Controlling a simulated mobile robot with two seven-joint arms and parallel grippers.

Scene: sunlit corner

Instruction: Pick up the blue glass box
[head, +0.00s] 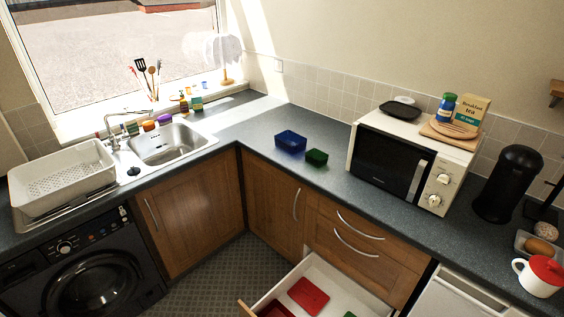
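The blue glass box (290,141) sits on the dark countertop near the corner, between the sink and the microwave. It looks like a small open-topped, see-through dark blue box. A smaller green box (317,157) stands just to its right and nearer to me, close beside it. Neither of my grippers shows in the head view.
A white microwave (388,165) stands right of the boxes. A sink (172,144) and white dish rack (62,178) are at left. An open drawer (337,286) holding red items juts out below the counter. The counter around the blue box is mostly clear.

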